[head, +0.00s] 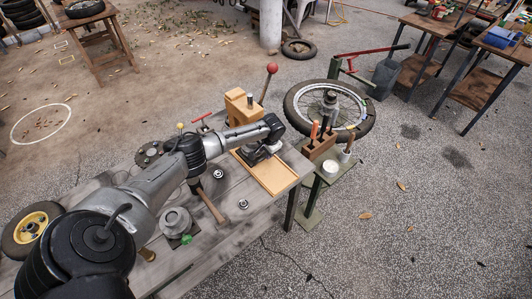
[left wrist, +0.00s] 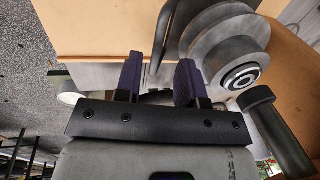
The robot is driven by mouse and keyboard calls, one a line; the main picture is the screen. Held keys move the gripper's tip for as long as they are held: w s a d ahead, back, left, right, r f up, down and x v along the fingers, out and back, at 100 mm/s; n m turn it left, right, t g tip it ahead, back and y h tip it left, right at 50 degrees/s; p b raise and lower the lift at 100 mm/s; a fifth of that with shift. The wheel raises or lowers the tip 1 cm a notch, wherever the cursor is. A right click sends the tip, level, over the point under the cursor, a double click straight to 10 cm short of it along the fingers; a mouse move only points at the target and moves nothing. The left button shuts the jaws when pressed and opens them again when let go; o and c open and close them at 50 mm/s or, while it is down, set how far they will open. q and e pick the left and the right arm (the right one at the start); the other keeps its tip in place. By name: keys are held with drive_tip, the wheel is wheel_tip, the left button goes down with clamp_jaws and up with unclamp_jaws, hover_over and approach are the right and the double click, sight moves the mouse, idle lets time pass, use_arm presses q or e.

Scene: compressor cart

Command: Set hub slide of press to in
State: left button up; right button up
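The press (head: 240,108) is a tan block with a red-knobbed lever (head: 271,70), at the far right end of the grey workbench. Its tan slide board (head: 274,175) runs toward the bench's front right edge. My left gripper (left wrist: 158,80) is over this board, beside the press. Its two dark purple fingers are apart. A thin dark upright bar (left wrist: 160,42) shows between and beyond them; I see no firm grip on it. A grey stepped hub (left wrist: 225,45) is right of the fingers in the left wrist view. In the head view my arm hides the fingertips and most of the hub.
A spoked wheel (head: 297,106) on a green stand is beyond the bench. A hammer (head: 211,205), a grey flanged part (head: 176,222) and a yellow-rimmed wheel (head: 30,228) lie on the bench.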

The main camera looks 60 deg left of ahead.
use_arm(q)
wheel_tip(320, 180, up, 12)
drive_tip(key=d+p, duration=0.1)
drive_tip(key=d, duration=0.1)
drive_tip(key=shift+w+f+p, duration=0.15)
drive_tip(key=shift+f+p, duration=0.05)
drive_tip(key=shift+p, duration=0.15)
idle(0.5)
